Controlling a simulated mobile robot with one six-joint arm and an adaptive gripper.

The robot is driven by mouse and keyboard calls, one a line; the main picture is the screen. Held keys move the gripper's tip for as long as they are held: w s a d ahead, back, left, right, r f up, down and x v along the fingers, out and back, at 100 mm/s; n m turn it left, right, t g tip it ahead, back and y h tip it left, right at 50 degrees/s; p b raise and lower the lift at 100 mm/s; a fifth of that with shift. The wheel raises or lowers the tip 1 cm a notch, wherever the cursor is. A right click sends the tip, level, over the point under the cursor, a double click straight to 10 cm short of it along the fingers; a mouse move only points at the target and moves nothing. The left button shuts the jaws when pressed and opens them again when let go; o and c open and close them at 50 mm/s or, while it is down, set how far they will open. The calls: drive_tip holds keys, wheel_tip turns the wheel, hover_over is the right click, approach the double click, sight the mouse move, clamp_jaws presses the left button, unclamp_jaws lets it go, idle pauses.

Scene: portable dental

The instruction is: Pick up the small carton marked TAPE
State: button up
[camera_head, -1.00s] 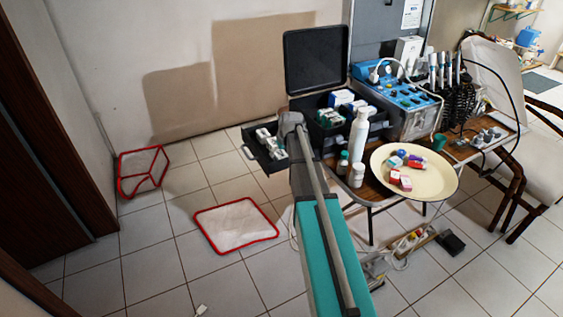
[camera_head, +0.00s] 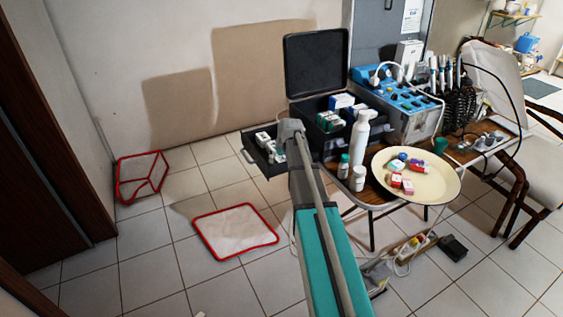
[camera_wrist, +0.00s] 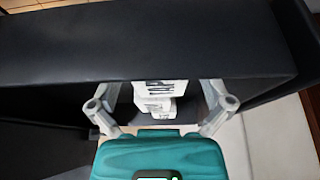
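A small white carton with black letters reading "TAP" (camera_wrist: 160,94) shows in the wrist view, with more white cartons (camera_wrist: 157,108) just below it in the picture. My gripper (camera_wrist: 160,100) is open, with one finger on each side of the carton and a narrow gap on both sides. I cannot tell how deep the fingertips reach. In the head view, small white cartons (camera_head: 266,140) sit in the black open side tray (camera_head: 252,155) of the black case. My arm's end hides the gripper and part of the tray there.
The black case (camera_head: 316,65) stands open on a wooden table, its lid raised. A dark wall (camera_wrist: 150,45) crosses the wrist view close beyond the fingers. A white bottle (camera_head: 360,135) and a cream plate of small boxes (camera_head: 435,185) stand right of my arm.

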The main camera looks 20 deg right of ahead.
drive_tip(key=c, duration=1)
drive_tip(key=shift+o, duration=0.2)
drive_tip(key=shift+r, duration=0.2)
wheel_tip(320, 180, up, 10)
drive_tip(key=p, duration=1)
drive_tip(key=shift+f, duration=0.2)
